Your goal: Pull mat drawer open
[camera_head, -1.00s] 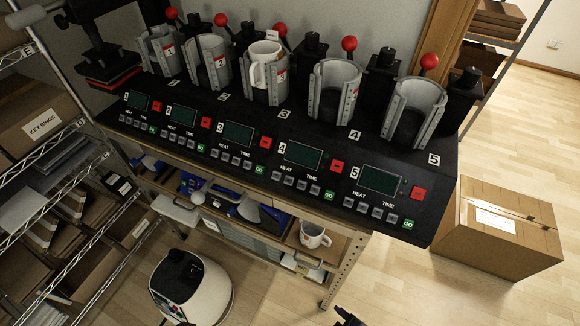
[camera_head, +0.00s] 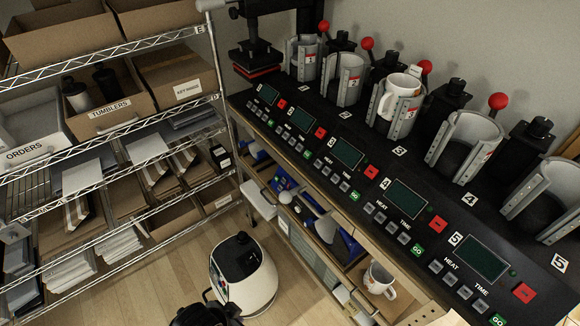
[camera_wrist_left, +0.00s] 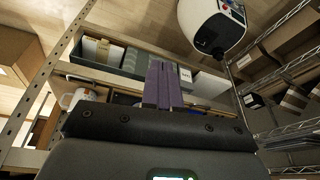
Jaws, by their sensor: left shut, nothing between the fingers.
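I cannot single out the mat drawer for certain. Below the row of mug presses, the wooden bench (camera_head: 417,302) has a cluttered open shelf and a grey bin front (camera_head: 303,243) under it. My left gripper shows in the left wrist view as two purple fingers (camera_wrist_left: 162,84), together and empty. They point toward the bench's lower shelf, with a grey crate (camera_wrist_left: 118,72) behind them; I cannot tell the gap. A dark part at the bottom edge of the head view looks like my arm. My right gripper is not in view.
A white mug (camera_head: 379,279) stands on the bench's lower shelf, right of blue items (camera_head: 322,228). A white rounded machine (camera_head: 245,280) stands on the floor before the bench. A wire rack (camera_head: 215,65) with boxes fills the left. Some floor between them is clear.

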